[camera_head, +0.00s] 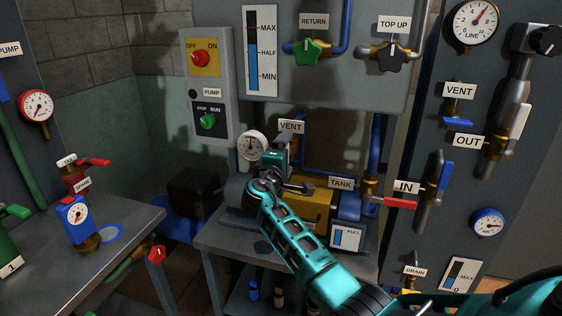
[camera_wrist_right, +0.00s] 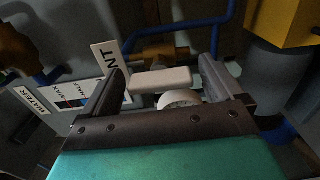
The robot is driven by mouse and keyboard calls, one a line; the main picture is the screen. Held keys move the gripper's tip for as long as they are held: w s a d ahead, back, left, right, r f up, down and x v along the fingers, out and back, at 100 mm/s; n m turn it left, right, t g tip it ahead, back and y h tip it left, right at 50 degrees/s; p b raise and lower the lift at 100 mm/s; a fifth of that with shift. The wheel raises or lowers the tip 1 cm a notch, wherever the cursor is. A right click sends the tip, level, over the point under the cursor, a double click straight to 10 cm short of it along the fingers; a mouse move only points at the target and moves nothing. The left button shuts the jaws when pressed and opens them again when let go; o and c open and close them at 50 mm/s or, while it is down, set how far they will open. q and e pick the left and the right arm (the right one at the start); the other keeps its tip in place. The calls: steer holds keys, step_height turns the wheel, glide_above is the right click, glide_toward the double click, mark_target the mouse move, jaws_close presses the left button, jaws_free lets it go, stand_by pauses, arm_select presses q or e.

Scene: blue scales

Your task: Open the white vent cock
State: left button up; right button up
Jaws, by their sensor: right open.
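The white vent cock handle (camera_wrist_right: 160,81) shows in the right wrist view as a pale bar on a brass valve body (camera_wrist_right: 165,52). My right gripper (camera_wrist_right: 163,82) is open, with one finger on each side of the handle and small gaps visible at both ends. How deep the handle sits between the fingers I cannot tell. In the head view my right gripper (camera_head: 280,148) is at the tank, just below the VENT label (camera_head: 291,126), and hides the handle there. My left gripper is not in view.
A round gauge (camera_head: 252,145) stands close left of my right gripper. The yellow tank body (camera_head: 306,212) and blue pipes are close by. A red-handled valve (camera_head: 400,203) is to the right. Another VENT valve, with a blue handle (camera_head: 457,122), is on the right panel.

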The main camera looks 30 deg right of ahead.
steer(key=v, duration=1.2)
steer(key=shift+s+a, duration=0.25)
steer(key=shift+s, duration=0.05)
steer(key=s+a+f+y, duration=0.2)
steer(key=s+f+y, duration=0.15)
steer(key=f, duration=0.55)
steer(key=s+a+f+y, duration=0.3)
steer(key=f+y, duration=0.2)
steer(key=f, duration=0.4)
steer(key=s+a+f+m+y, duration=0.2)
steer(key=s+a+f+y, duration=0.1)
steer(key=s, duration=0.6)
steer(key=s+a+f+m+y, duration=0.3)
steer(key=s+a+f+y, duration=0.1)
steer(key=s, duration=0.5)
steer(key=shift+f+m+g+y, duration=0.3)
steer(key=shift+f+y, duration=0.05)
steer(key=shift+f, duration=0.5)
steer(key=shift+s, duration=0.15)
